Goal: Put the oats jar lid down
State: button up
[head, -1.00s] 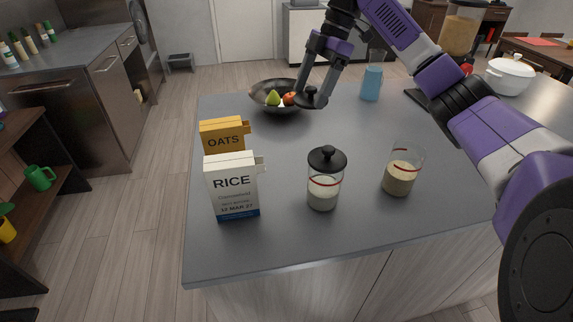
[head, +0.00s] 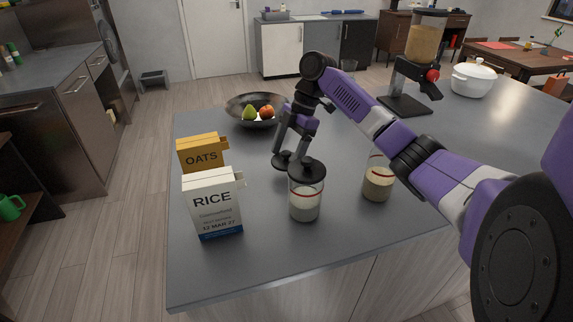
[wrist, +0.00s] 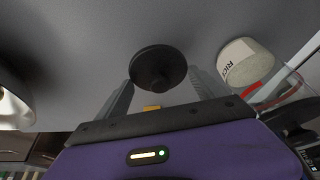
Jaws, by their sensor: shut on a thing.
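My gripper (head: 287,151) is shut on the dark round oats jar lid (head: 281,160), which is low over the counter, behind the lidded jar. I cannot tell whether the lid touches the counter. In the wrist view the lid (wrist: 158,62) shows between the two fingers. The oats jar (head: 378,184), clear glass with a red line and tan contents, stands open to the right, partly behind my arm. The lidded jar (head: 305,203) has pale contents and a black lid, which overlaps part of the held lid in the head view.
An orange OATS box (head: 200,155) and a white RICE box (head: 213,206) stand at the left. A dark bowl (head: 238,108) with fruit is behind. A dispenser (head: 425,62) and a white pot (head: 473,78) are at the back right. The counter's front left (head: 255,265) is clear.

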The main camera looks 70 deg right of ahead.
aim_at(289, 159)
jog(key=shift+f, duration=2.2)
jog(key=shift+f, duration=0.15)
jog(key=o, duration=1.3)
jog(key=b+v, duration=0.1)
jog(key=v, duration=1.1)
jog(key=shift+r, duration=0.25)
